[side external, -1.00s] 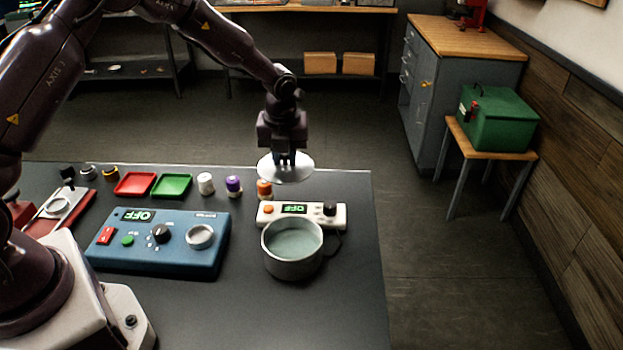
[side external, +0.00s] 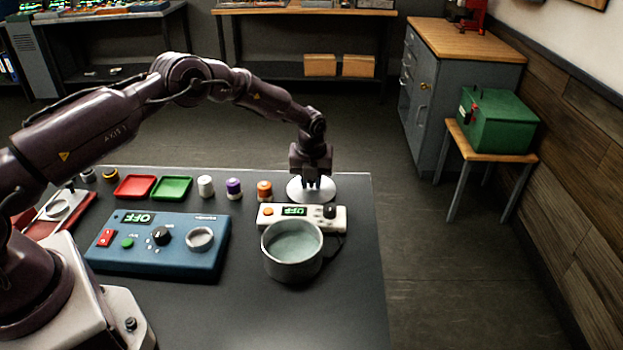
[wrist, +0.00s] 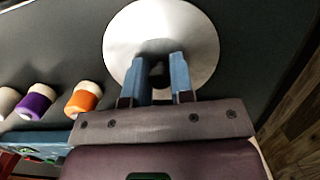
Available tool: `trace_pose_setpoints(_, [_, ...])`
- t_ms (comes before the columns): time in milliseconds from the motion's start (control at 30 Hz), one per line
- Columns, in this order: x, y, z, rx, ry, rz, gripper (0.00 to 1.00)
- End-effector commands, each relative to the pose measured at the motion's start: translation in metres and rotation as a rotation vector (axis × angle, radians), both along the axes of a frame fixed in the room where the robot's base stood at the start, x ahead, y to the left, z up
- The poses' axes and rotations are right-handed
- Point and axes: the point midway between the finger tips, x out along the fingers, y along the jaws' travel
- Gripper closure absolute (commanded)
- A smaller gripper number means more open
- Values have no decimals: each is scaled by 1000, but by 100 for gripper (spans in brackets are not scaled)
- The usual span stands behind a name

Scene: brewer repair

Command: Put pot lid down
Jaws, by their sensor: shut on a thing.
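The pot lid (side external: 326,195) is a round, pale metal disc with a dark knob at its middle. My gripper (side external: 313,184) is shut on the lid's knob from above. In the wrist view my gripper (wrist: 157,75) has its two blue fingers on either side of the knob, and the lid (wrist: 190,35) lies flat under them. The lid is at the table's back right, behind the white hot plate; I cannot tell whether it touches the table. The open pot (side external: 292,262) stands in front of the hot plate with pale liquid inside.
The white hot plate box (side external: 333,224) reads OFF. An orange-capped jar (side external: 264,191) stands left of the lid, with purple and white ones beyond. A blue control box (side external: 160,262), red tray (side external: 135,186) and green tray (side external: 171,187) are further left. The table's right edge is close.

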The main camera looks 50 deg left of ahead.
Motion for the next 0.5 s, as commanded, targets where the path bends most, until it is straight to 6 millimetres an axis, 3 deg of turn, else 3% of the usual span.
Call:
trace_pose_setpoints(333, [0,0,-3,0,-2,1,100])
trace_pose_setpoints(367, [0,0,-3,0,-2,1,71])
trace_pose_setpoints(433, [0,0,-2,0,-2,1,55])
trace_pose_setpoints(500, [0,0,-2,0,-2,1,52])
